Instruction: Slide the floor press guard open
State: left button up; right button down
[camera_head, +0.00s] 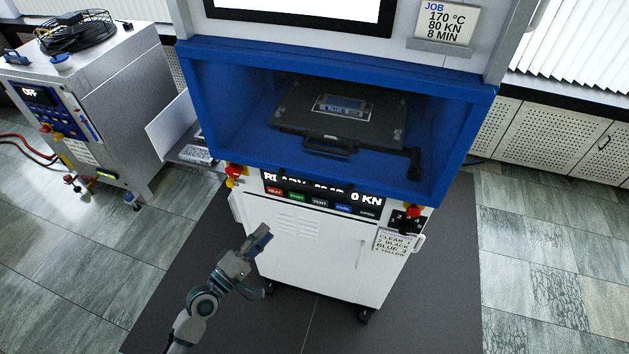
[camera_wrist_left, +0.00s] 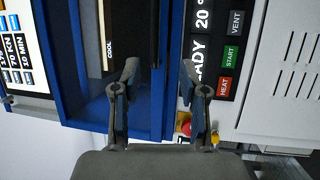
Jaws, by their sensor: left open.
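The floor press is a white cabinet (camera_head: 315,257) with a blue-framed chamber (camera_head: 335,60) above it. The chamber front looks open or covered by a clear guard; I cannot tell which. Inside lies a dark plate with a handle (camera_head: 340,115). A dark upright piece (camera_head: 414,163) stands at the chamber's right side. My left gripper (camera_head: 267,262) is open and empty, in front of the cabinet and below the button panel. In the left wrist view, its fingers (camera_wrist_left: 159,78) spread across the blue frame's edge (camera_wrist_left: 155,110), apparently not gripping it. My right gripper is out of view.
A button panel (camera_head: 322,196) runs below the chamber, with red knobs at its left (camera_head: 234,170) and right (camera_head: 414,211). A shelf (camera_head: 195,152) sits beside the press. The dark mat (camera_head: 440,270) is clear at right.

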aim_at(311, 190)
pick_arm(q)
jog(key=shift+s+d+r+p+x, duration=0.15)
jog(key=shift+p+x, duration=0.5)
jog(key=shift+x, duration=2.3)
jog(key=shift+s+d+p+x, duration=0.15)
jog(key=shift+p+x, duration=0.5)
jog(key=shift+x, duration=2.25)
jog(key=shift+s+d+r+p+x, duration=0.15)
jog(key=shift+p+x, duration=0.5)
jog(key=shift+x, duration=2.3)
jog(key=shift+w, duration=0.1)
jog(key=shift+d, duration=0.55)
jog(key=shift+c, duration=0.6)
jog(key=shift+d, duration=0.2)
grip_shut()
jog(key=shift+a+f, duration=0.1)
jog(key=shift+a, duration=0.1)
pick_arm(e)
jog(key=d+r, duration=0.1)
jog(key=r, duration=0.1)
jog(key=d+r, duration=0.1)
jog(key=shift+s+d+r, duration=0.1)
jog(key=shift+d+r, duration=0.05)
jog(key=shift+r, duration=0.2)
